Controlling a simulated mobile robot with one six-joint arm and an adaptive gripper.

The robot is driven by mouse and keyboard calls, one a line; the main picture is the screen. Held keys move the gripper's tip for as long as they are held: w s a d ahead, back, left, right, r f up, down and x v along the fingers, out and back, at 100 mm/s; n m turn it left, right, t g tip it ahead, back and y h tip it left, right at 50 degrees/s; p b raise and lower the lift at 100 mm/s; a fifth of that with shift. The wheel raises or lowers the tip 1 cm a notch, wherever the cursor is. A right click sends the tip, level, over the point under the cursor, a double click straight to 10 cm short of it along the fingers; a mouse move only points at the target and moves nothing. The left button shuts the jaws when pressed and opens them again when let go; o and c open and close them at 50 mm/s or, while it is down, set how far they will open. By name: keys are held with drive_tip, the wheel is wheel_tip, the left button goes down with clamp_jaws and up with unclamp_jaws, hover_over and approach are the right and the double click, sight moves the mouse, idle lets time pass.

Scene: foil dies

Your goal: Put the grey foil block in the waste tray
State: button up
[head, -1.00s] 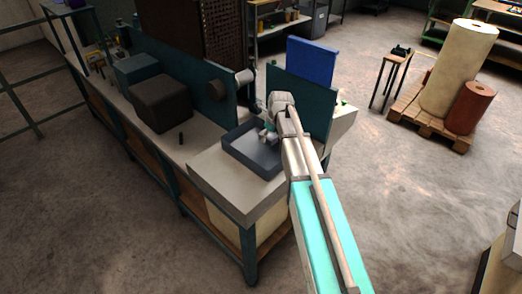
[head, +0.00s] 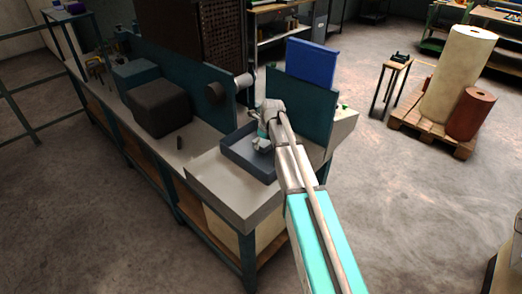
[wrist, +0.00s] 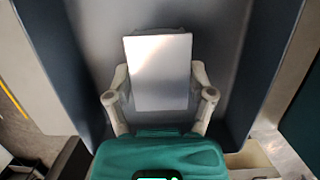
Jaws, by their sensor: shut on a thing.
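The grey foil block (wrist: 160,62) is a flat-faced pale grey block, held between the two fingers of my gripper (wrist: 160,84) in the wrist view. My gripper is shut on it, with a finger against each side. The waste tray (head: 235,160) is a dark blue-grey open box on the pale bench top. Its dark walls (wrist: 78,60) rise on both sides of the block in the wrist view. In the head view my gripper (head: 262,142) is over the tray's right part. I cannot tell whether the block touches the tray floor.
A teal panel (head: 305,105) stands right behind the tray, with a blue panel (head: 311,62) beyond it. The bench front (head: 222,190) is bare.

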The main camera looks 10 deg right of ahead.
sight(261, 149)
drive_tip(key=shift+w+a+f+b, duration=0.25)
drive_tip(key=shift+w+f+b, duration=0.1)
drive_tip(key=shift+f+b, duration=1.5)
drive_tip(key=shift+f, duration=0.15)
drive_tip(key=shift+d+f, duration=0.1)
drive_tip(key=shift+f, duration=0.05)
drive_tip(key=o, duration=0.8)
drive_tip(key=shift+o, duration=0.2)
drive_tip(key=shift+r, duration=0.2)
drive_tip(key=p+v, duration=1.1)
drive_tip(key=v, duration=0.1)
drive_tip(key=shift+s+p, duration=0.1)
drive_tip(key=shift+p, duration=0.25)
